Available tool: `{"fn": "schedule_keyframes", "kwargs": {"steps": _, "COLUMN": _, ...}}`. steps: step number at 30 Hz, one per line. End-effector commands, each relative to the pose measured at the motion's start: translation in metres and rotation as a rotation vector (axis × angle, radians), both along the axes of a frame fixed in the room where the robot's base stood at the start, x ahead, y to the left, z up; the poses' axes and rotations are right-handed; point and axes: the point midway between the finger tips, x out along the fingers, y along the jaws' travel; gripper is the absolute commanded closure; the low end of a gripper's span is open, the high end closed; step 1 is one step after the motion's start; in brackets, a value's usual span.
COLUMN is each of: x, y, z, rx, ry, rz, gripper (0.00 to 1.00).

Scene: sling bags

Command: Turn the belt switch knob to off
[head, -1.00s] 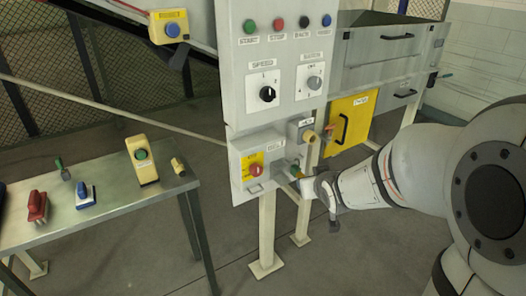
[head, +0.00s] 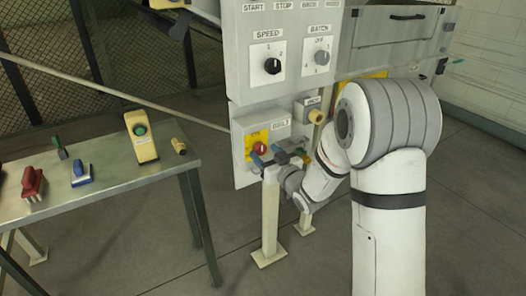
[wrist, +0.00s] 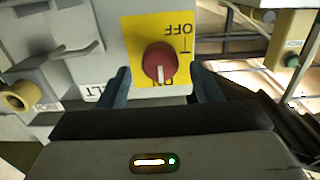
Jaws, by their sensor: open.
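The belt switch knob (wrist: 159,62) is round and red, on a yellow plate (wrist: 188,22) marked OFF and ON. The plate's letters appear upside down in the wrist view. The knob's white mark points down there, toward the partly hidden ON. In the head view the knob (head: 259,149) sits low on the grey BELT box (head: 281,136), with ON above it. My gripper (wrist: 160,70) is open, its two blue-grey fingers on either side of the knob, with visible gaps. In the head view my gripper (head: 268,155) is right at the front of the switch.
A yellow-tan INCH button (head: 316,117) sticks out right of the BELT box. SPEED (head: 272,66) and BATCH (head: 321,58) dials are above. A metal table (head: 110,175) with brushes and a yellow device (head: 141,137) stands at left.

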Motion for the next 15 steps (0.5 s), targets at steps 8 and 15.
{"fn": "schedule_keyframes", "kwargs": {"steps": 8, "x": 0.018, "y": 0.013, "z": -0.001, "rx": -0.001, "ry": 0.002, "rz": 0.001, "gripper": 0.41}}
{"fn": "schedule_keyframes", "kwargs": {"steps": 15, "x": 0.019, "y": 0.013, "z": 0.000, "rx": -0.001, "ry": 0.002, "rz": 0.000, "gripper": 0.42}}
